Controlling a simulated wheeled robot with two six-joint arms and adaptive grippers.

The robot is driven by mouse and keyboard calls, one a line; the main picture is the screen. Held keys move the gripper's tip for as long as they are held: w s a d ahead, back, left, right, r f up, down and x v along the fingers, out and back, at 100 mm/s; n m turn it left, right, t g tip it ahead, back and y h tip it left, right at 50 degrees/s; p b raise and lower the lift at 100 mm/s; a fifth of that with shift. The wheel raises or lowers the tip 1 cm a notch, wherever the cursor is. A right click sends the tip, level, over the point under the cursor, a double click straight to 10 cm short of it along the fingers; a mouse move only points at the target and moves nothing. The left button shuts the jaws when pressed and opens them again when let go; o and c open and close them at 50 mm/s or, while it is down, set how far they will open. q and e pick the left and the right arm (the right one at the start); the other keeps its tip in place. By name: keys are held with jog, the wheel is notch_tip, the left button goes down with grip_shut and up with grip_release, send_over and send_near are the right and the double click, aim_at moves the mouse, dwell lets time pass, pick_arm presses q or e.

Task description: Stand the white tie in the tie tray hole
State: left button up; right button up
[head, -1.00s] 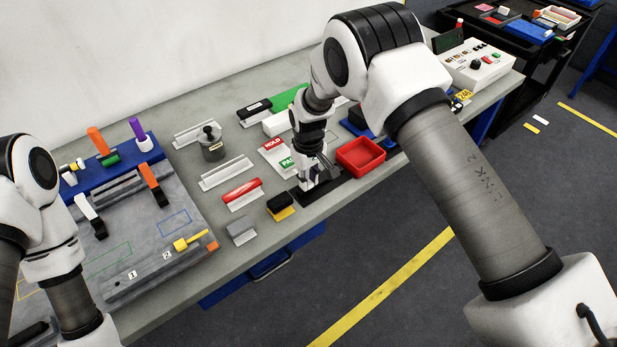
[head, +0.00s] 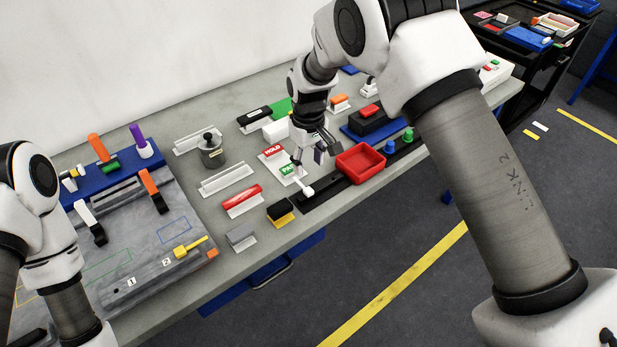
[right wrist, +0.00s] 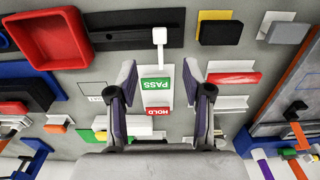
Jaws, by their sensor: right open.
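The white tie (head: 306,191) lies tilted, not upright, at the back edge of the black tie tray (head: 335,190). Its wide end is over the tray's edge and its thin stem points toward the PASS card. The tie also shows in the right wrist view (right wrist: 160,36), beside the tray strip (right wrist: 130,28). My right gripper (head: 316,156) is open and empty, above and behind the tie. Its spread fingers (right wrist: 160,82) show on either side of the PASS card in the wrist view. My left gripper is out of the head view.
A red bin (head: 361,162) sits over the tray's middle. Blue (head: 390,147) and green (head: 408,135) pegs stand in its far end. A PASS/HOLD card (head: 274,152) lies behind. A black-and-yellow block (head: 281,211) and a red-handled holder (head: 241,197) are to the left.

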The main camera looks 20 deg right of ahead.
notch_tip(320, 180, up, 3)
jog(key=shift+f, duration=0.15)
dwell(0.3)
